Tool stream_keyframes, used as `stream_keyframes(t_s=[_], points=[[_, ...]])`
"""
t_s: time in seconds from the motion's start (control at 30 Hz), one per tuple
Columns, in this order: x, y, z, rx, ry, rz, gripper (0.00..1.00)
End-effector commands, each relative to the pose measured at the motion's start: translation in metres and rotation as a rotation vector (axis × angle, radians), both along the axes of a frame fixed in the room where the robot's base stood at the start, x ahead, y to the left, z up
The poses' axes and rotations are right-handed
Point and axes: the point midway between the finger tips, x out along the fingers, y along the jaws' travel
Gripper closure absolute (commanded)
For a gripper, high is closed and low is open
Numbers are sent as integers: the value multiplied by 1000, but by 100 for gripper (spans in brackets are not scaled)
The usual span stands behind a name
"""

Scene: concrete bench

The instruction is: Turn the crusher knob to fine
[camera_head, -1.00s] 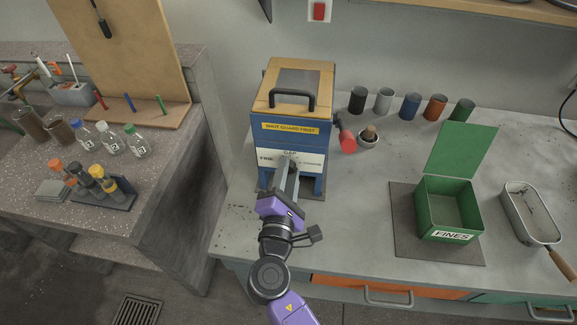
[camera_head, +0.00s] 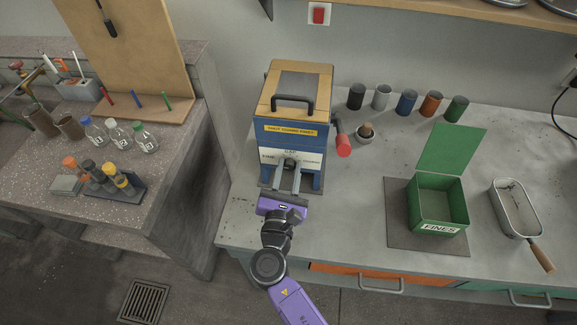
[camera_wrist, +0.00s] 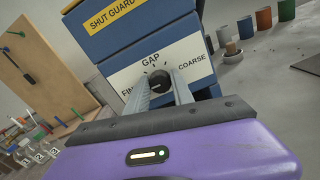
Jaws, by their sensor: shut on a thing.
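The crusher (camera_head: 291,135) is a blue box with a wooden top, standing on the bench. Its white front label (camera_wrist: 190,53) reads GAP, with FINE at the left and COARSE at the right.
A red-ended handle (camera_head: 342,142) sticks out at the crusher's right, beside a small bowl (camera_head: 365,136). A green FINES box (camera_head: 437,226) stands open on a dark mat (camera_head: 398,222) farther right. Several coloured cups line the back. Bare bench lies between the crusher and mat.

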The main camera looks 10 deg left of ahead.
Motion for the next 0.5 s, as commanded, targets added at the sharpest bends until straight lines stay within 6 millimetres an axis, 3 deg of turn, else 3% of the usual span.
stream_keyframes(t_s=[0.5], points=[[-1,1,-2,-38,5,4,100]])
